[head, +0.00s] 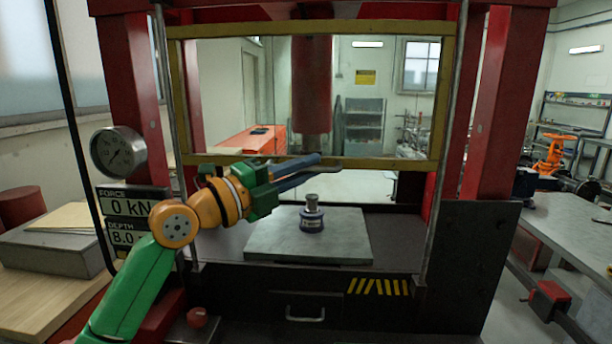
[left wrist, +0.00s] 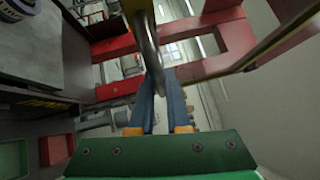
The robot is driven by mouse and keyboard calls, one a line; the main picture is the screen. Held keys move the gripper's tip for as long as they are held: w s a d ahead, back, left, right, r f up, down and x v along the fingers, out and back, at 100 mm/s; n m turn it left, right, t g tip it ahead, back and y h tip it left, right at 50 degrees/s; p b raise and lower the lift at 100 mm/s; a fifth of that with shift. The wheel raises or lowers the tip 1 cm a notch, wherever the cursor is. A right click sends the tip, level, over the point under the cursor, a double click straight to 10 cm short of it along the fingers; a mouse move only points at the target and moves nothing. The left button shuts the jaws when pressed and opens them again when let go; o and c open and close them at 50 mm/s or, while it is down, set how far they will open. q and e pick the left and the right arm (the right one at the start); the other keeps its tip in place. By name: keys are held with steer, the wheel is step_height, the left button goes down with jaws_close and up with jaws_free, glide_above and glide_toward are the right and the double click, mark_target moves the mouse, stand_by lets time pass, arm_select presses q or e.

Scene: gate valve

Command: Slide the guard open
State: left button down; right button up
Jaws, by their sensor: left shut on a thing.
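The guard (head: 375,161) is a clear panel in a yellow frame, set between two upright metal rods on the front of a red press. Its lower edge hangs above the press bed, with a gap beneath. My left gripper (head: 318,166) is at the middle of that lower edge, shut on the guard's grey metal handle (head: 331,170). In the left wrist view the curved handle (left wrist: 149,48) runs down to my left gripper's blue fingers (left wrist: 166,90). The fingers partly hide the handle. My right gripper is in neither view.
A small dark-banded metal piece (head: 312,215) stands on the grey plate (head: 270,240) under the press ram (head: 312,85). A dial gauge (head: 117,152) and a display reading 0 kN (head: 130,207) are at the left. A workbench (head: 580,235) stands at the right.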

arm_select(q)
steer(key=shift+r, duration=0.25)
steer(key=c, duration=0.9)
jaws_free()
steer(key=shift+f, duration=0.1)
steer(key=b+v, duration=0.4)
steer(key=v, duration=0.3)
steer(key=shift+b, duration=0.35)
